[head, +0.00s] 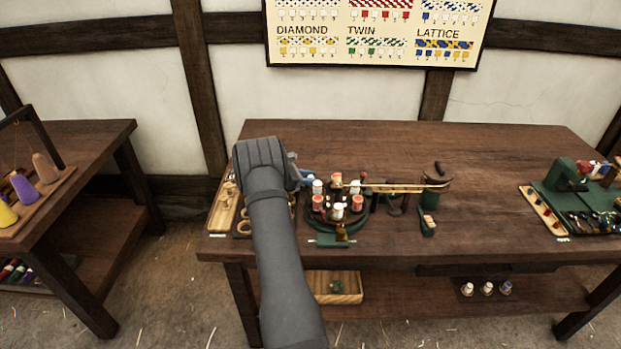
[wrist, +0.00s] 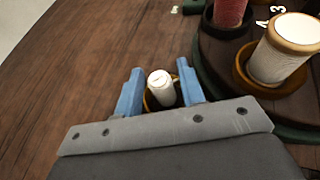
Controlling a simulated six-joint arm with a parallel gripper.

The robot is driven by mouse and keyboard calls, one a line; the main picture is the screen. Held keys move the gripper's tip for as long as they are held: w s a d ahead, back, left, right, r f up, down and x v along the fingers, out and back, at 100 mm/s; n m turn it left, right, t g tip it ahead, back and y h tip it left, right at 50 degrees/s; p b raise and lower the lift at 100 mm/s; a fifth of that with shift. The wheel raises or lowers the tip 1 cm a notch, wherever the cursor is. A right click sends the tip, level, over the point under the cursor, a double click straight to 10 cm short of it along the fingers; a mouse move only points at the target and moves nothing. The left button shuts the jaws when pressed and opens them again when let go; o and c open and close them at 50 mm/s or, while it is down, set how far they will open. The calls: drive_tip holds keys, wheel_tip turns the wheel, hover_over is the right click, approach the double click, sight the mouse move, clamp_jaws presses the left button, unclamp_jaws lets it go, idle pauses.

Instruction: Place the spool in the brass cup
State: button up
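My gripper (wrist: 159,72) has blue fingers spread on either side of a small white spool (wrist: 161,90). Narrow gaps seem to show between the fingers and the spool. A brass-coloured ring (wrist: 149,102) shows around the spool's lower part, like a cup's rim; the fingers and gripper body hide the rest, so I cannot tell how deep the spool sits. In the head view my gripper (head: 305,178) is at the left edge of the round green carrier (head: 335,228), and my arm hides part of it.
Several red and white spools stand on the carrier, including a white one (wrist: 290,45) and a red one (wrist: 229,12) close right of my gripper. A brass arm (head: 400,187) reaches over the carrier. A wooden tray (head: 222,210) lies left. The table behind is clear.

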sight(311, 176)
drive_tip(key=shift+o, duration=0.2)
drive_tip(key=shift+r, duration=0.15)
drive_tip(key=shift+a+r, duration=0.2)
drive_tip(key=shift+a, duration=0.05)
drive_tip(key=v, duration=1.1)
drive_tip(key=shift+s+a, duration=0.15)
drive_tip(key=shift+s, duration=0.1)
drive_tip(key=x, duration=1.2)
drive_tip(key=shift+w+f, duration=0.1)
drive_tip(key=shift+f, duration=0.05)
wheel_tip(311, 176, up, 3)
drive_tip(key=shift+f, duration=0.2)
drive_tip(key=shift+r, duration=0.55)
drive_tip(key=shift+f, duration=0.1)
